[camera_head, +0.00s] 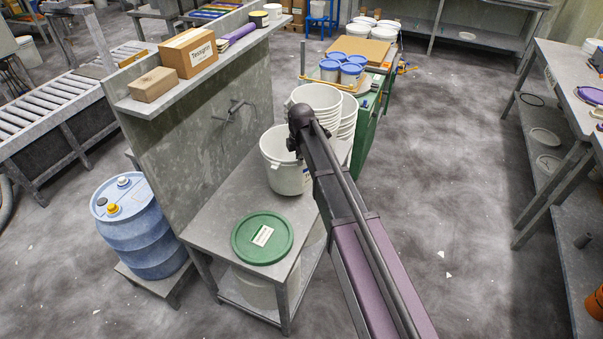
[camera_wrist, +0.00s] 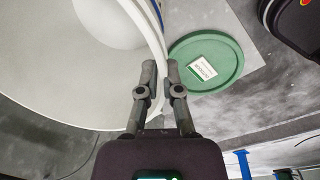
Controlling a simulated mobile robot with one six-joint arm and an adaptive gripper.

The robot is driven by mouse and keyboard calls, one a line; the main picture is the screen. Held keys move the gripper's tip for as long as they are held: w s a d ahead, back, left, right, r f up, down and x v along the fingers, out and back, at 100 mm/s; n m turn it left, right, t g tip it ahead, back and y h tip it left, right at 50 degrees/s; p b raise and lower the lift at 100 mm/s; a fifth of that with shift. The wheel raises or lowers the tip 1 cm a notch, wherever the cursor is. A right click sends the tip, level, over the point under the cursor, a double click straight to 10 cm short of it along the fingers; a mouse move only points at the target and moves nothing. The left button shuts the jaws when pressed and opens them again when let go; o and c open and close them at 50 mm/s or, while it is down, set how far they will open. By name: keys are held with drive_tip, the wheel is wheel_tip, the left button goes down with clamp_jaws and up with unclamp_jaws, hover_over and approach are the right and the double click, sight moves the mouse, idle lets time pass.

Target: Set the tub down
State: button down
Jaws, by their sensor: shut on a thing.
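A white tub (camera_head: 281,168) is at the grey metal bench (camera_head: 215,228), upright or nearly so. I cannot tell whether its base touches the bench top or hangs slightly above it. My gripper (camera_head: 297,142) is at the tub's near right rim, partly hidden by my own arm. In the wrist view, my gripper (camera_wrist: 160,68) is shut on the tub's rim, with the rim and wall between the fingers. The white inside of the tub (camera_wrist: 60,50) fills the left of that view. A green lid (camera_head: 262,225) lies on the bench in front of the tub.
Stacked white buckets (camera_head: 318,97) stand just behind the tub. A back panel and shelf with a cardboard box (camera_head: 188,53) rise on the left. A blue drum (camera_head: 140,225) stands left of the bench. Open floor (camera_head: 450,150) lies to the right.

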sight(300, 173)
drive_tip(key=shift+w+d+f+b, duration=0.15)
drive_tip(key=shift+f+b, duration=0.2)
drive_tip(key=shift+f, duration=0.25)
drive_tip(key=shift+w+a+f+b, duration=0.1)
drive_tip(key=shift+f+b, duration=0.25)
drive_tip(key=shift+f, duration=0.25)
drive_tip(key=shift+d, duration=0.1)
drive_tip(key=shift+f+b, duration=1.65)
idle(0.4)
drive_tip(key=c, duration=0.7)
unclamp_jaws()
drive_tip(key=o, duration=0.3)
drive_tip(key=shift+r, duration=0.15)
